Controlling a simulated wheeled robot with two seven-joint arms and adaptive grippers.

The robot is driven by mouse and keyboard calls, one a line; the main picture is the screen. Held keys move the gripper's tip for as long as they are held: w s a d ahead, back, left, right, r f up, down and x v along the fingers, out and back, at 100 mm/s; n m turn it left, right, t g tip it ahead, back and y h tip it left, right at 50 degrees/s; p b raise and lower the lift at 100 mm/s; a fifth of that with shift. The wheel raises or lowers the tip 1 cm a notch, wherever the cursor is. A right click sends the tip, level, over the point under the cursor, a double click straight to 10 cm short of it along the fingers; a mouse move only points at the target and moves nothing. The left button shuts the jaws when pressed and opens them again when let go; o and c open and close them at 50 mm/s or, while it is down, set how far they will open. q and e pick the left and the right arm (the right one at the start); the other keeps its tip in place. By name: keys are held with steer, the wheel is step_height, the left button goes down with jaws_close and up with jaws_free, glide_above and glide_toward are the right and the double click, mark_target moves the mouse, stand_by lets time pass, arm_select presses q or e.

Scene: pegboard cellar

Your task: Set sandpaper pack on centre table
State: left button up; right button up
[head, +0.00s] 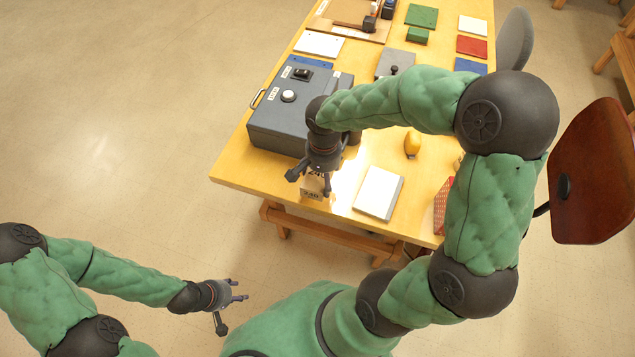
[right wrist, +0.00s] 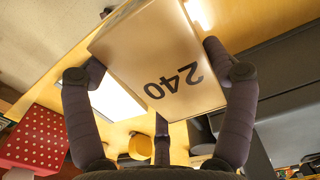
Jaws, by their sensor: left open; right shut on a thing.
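The sandpaper pack (head: 313,190) is a tan block marked 240. In the right wrist view the pack (right wrist: 150,45) fills the space between the fingers. My right gripper (head: 315,181) is shut on it, near the front edge of the yellow wooden table (head: 233,168). I cannot tell whether the pack touches the tabletop. My left gripper (head: 240,292) is open and empty, low over the floor in front of the table.
A grey switch box (head: 270,121) stands left of the right gripper. A white-topped pad (head: 378,192), a yellow object (head: 412,145) and a red dotted box (head: 440,208) lie to the right. A chair (head: 592,175) stands by the table's right side.

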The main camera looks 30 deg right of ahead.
mark_target(318, 181)
steer(key=shift+w+a+f, duration=0.15)
steer(key=shift+w+f, duration=0.7)
steer(key=shift+f, duration=0.25)
steer(key=shift+w+f+b, duration=0.15)
steer(key=shift+f+b, duration=0.25)
steer(key=shift+f, duration=0.45)
steer(key=shift+w+f+b, duration=0.1)
steer(key=shift+f+b, duration=0.25)
steer(key=shift+f, duration=0.5)
steer(key=shift+f, duration=0.2)
steer(key=o, duration=1.1)
steer(key=shift+r, duration=0.15)
steer(key=shift+r, duration=0.2)
step_height(318, 181, up, 12)
steer(key=p, duration=0.3)
steer(key=shift+f, duration=0.1)
